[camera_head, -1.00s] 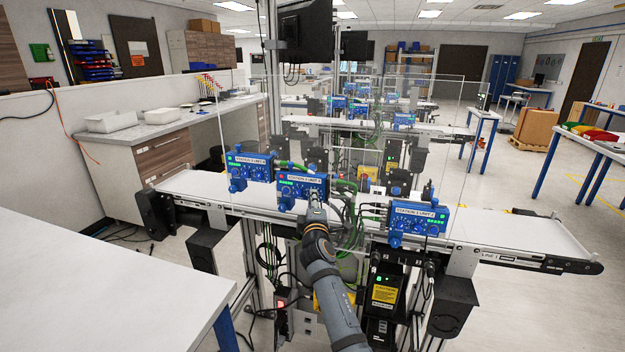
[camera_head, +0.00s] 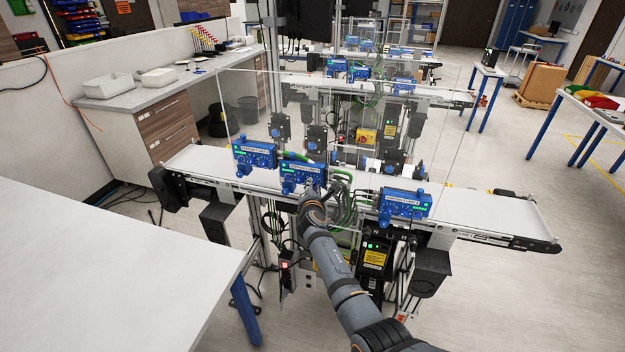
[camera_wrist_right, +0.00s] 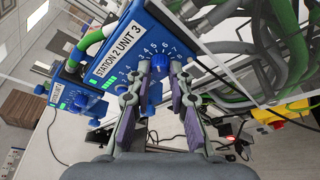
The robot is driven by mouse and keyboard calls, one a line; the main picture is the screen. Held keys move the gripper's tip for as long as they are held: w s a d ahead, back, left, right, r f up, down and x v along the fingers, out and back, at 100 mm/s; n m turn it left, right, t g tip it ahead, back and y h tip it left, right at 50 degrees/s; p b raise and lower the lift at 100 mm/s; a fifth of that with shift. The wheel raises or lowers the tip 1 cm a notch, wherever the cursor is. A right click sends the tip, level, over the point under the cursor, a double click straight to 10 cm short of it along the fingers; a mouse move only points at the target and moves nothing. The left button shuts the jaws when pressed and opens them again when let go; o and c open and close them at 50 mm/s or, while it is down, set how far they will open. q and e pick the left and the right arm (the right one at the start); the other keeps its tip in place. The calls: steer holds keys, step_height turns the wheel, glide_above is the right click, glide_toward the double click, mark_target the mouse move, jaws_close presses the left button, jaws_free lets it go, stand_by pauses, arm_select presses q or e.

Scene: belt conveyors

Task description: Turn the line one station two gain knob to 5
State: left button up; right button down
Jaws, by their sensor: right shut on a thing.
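The station two unit is a blue box (camera_head: 302,175), the middle of three on the near conveyor in the head view. A small blue knob (camera_wrist_right: 160,63) sits below a printed white dial, with 5, 6 and 7 readable. My right gripper (camera_wrist_right: 160,72) is shut on this knob, one fingertip on each side. The knob's pointer is hidden or too small to read. In the head view my right gripper (camera_head: 312,196) covers the lower front of the box. My left gripper is not in view.
Similar blue units stand to the left (camera_head: 254,156) and right (camera_head: 405,206) on the conveyor (camera_head: 500,212). A clear panel rises behind them. Green hoses (camera_wrist_right: 285,50) and cables hang close to the gripper's right. A white table (camera_head: 90,270) fills the near left.

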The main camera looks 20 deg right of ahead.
steer(key=shift+r+n+p, duration=0.15)
steer(key=shift+n+p, duration=0.45)
steer(key=c, duration=1.2)
jaws_free()
steer(key=shift+g, duration=0.3)
step_height(320, 180, up, 10)
steer(key=shift+f, duration=0.1)
steer(key=shift+w, duration=0.1)
